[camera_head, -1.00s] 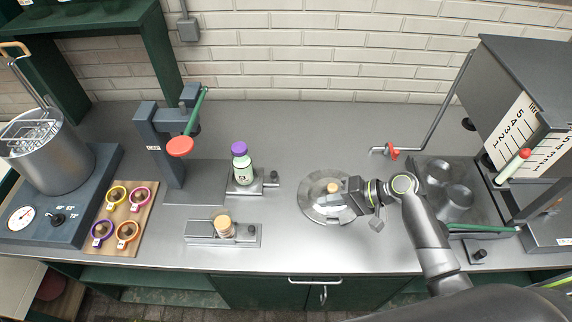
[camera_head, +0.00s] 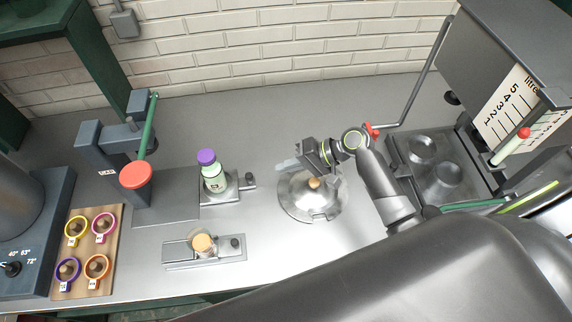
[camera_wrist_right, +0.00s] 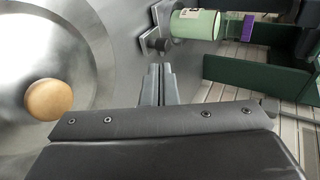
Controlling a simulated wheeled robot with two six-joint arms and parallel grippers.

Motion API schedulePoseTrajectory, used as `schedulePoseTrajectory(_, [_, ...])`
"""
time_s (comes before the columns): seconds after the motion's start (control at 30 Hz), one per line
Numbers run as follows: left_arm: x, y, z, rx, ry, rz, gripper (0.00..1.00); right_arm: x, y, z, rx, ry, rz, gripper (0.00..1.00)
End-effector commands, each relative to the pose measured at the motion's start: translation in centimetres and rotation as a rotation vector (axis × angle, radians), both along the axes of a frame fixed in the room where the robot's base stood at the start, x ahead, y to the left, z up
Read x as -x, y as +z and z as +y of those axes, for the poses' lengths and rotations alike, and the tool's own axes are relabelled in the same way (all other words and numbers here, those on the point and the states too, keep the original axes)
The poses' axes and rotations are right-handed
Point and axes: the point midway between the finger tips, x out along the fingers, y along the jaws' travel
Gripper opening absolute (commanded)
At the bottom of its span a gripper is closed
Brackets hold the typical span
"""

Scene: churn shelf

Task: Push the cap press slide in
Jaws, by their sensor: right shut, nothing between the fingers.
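The cap press (camera_head: 112,157) stands at the left, a grey frame with a red disc (camera_head: 136,174) and a green lever. Its slide (camera_head: 212,194) sticks out to the right of the press base, with a dark knob (camera_head: 250,180) at its right end. A pale green bottle with a purple cap (camera_head: 209,172) stands upright on the slide. My right gripper (camera_head: 280,165) is shut and empty, right of the knob and apart from it. In the right wrist view the shut fingers (camera_wrist_right: 160,72) point toward the knob (camera_wrist_right: 155,42), with the bottle (camera_wrist_right: 194,24) beyond. My left gripper is not in view.
A round metal lid with a wooden knob (camera_head: 314,184) lies just below my right gripper. A fixture with a cork-coloured piece (camera_head: 202,243) sits in front of the slide. A board with several coloured rings (camera_head: 86,250) is at left. A filler with a red-handled tap (camera_head: 372,131) stands right.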

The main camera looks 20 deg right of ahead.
Motion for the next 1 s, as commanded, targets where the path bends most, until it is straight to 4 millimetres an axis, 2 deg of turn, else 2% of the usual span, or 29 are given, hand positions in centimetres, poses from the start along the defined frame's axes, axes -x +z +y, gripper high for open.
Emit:
schedulePoseTrajectory(0.03, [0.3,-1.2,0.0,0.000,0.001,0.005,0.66,-0.4,-1.0,0.9,-0.003,0.002,-0.003,0.00])
schedulePoseTrajectory(0.1, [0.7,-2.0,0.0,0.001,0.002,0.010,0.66,-0.7,-1.7,1.9,-0.003,0.002,-0.003,0.00])
schedulePoseTrajectory(0.4, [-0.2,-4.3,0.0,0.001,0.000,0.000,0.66,-1.9,-3.5,5.0,0.000,0.001,-0.002,0.00])
schedulePoseTrajectory(0.6, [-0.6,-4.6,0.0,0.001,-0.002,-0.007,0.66,-2.2,-3.7,5.7,0.000,0.001,-0.002,0.00])
schedulePoseTrajectory(1.0, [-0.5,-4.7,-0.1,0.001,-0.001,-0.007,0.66,-2.6,-3.8,5.7,0.001,0.001,-0.002,0.00])
